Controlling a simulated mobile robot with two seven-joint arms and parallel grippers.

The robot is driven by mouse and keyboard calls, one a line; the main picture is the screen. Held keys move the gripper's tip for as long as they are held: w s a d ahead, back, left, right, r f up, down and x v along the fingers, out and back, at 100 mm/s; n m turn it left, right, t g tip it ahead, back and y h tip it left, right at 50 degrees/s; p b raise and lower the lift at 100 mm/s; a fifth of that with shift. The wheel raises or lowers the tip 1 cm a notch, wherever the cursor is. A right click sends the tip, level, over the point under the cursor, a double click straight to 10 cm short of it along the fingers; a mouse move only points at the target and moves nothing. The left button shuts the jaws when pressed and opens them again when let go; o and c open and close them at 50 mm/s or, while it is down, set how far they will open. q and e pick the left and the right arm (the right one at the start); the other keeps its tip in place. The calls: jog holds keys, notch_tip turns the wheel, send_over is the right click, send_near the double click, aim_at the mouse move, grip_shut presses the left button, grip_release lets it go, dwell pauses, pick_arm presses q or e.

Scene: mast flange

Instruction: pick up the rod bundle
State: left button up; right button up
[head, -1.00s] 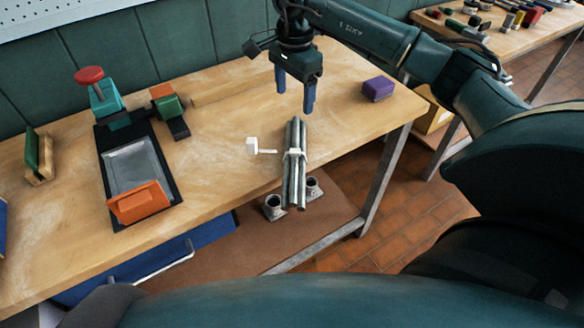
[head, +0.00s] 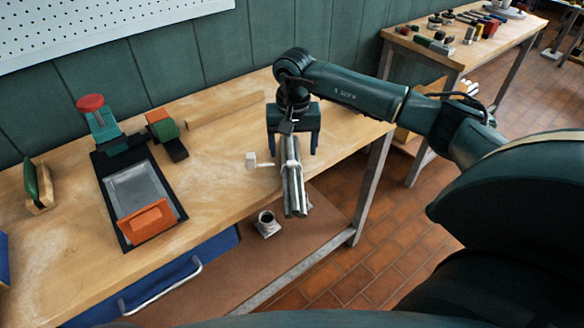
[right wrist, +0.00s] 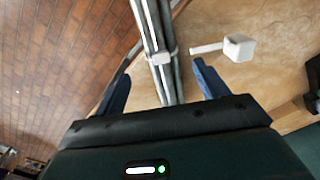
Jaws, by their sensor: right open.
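The rod bundle (head: 294,190) is several grey metal rods held by a white band. It lies on the workbench with its near end sticking out past the front edge. A white tie with a small block end (head: 252,160) reaches out beside the band; the block also shows in the right wrist view (right wrist: 239,47). My right gripper (head: 293,150) is open, its blue fingers on either side of the bundle's far part. In the right wrist view the bundle (right wrist: 158,40) runs between the open fingers (right wrist: 162,75), with gaps showing. My left gripper is out of view.
On the workbench (head: 215,165) stand a black-framed tray fixture (head: 150,185) with an orange block (head: 148,222), a red-knobbed teal clamp (head: 100,125) and a green block (head: 33,178). A small cup (head: 267,222) sits on the lower shelf. A second bench stands at the right back.

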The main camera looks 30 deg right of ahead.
aim_at(292, 165)
jog(key=shift+s+a+f+p, duration=0.15)
jog(key=shift+f+p, duration=0.25)
jog(key=shift+f, duration=1.15)
jog(key=shift+s+a+f+p, duration=0.15)
jog(key=shift+f+p, duration=0.25)
jog(key=shift+f, duration=1.1)
jog(key=shift+w, duration=0.1)
jog(key=shift+c, duration=0.4)
jog(key=shift+r, duration=0.1)
jog(key=c, duration=1.4)
